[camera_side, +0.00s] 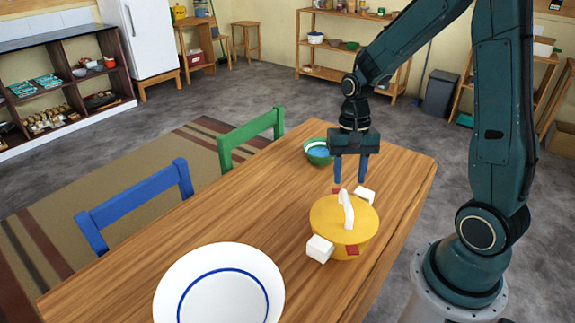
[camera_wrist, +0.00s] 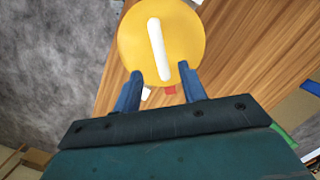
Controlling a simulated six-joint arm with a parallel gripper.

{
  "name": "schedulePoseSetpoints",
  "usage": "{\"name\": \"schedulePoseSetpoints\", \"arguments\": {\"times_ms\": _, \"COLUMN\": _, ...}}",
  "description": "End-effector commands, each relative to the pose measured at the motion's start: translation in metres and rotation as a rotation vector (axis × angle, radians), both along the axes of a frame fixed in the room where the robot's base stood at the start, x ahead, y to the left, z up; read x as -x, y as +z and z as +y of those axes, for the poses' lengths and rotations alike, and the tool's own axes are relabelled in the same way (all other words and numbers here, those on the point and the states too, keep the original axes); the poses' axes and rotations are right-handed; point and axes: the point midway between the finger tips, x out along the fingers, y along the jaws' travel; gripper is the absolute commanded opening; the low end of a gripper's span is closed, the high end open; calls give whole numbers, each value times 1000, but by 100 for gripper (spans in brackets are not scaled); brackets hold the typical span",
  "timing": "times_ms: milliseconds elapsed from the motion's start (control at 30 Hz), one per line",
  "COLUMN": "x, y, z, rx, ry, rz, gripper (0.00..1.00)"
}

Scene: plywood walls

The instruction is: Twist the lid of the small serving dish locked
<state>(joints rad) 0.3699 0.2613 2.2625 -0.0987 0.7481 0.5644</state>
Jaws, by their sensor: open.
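The small serving dish (camera_side: 344,250) stands on the wooden table with its round yellow lid (camera_side: 325,212) on top. A white bar handle (camera_side: 347,209) stands up from the lid's middle. White blocks (camera_side: 320,248) stick out at the dish's sides, and a red patch (camera_side: 352,249) shows below the lid's rim. My gripper (camera_side: 349,181) is open and empty, with blue fingers pointing down, above and behind the lid. In the wrist view the lid (camera_wrist: 187,38) and handle (camera_wrist: 158,48) lie ahead of the open fingers (camera_wrist: 160,88), not between them.
A green bowl (camera_side: 318,158) with a white and blue inside sits behind my gripper. A large white plate (camera_side: 205,290) with a blue ring lies at the front left of the table (camera_side: 240,215). Blue (camera_side: 135,197) and green (camera_side: 250,137) chairs stand along the left edge. The table between is clear.

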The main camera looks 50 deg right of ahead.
Motion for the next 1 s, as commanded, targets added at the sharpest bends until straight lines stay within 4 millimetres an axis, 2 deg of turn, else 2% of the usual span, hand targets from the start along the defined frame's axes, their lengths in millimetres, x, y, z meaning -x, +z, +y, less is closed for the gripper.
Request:
{"name": "schedulePoseSetpoints", "arguments": {"times_ms": 200, "x": 4, "y": -31, "z": 4, "rx": -1, "ry": 1, "rz": 3, "gripper": 42}}
{"name": "schedulePoseSetpoints", "arguments": {"times_ms": 500, "x": 7, "y": -67, "z": 8, "rx": 0, "ry": 0, "rz": 4, "gripper": 42}}
{"name": "schedulePoseSetpoints", "arguments": {"times_ms": 733, "x": 8, "y": -82, "z": 9, "rx": 1, "ry": 0, "rz": 1, "gripper": 42}}
{"name": "schedulePoseSetpoints", "arguments": {"times_ms": 1000, "x": 8, "y": -85, "z": 10, "rx": 1, "ry": 0, "rz": -1, "gripper": 42}}
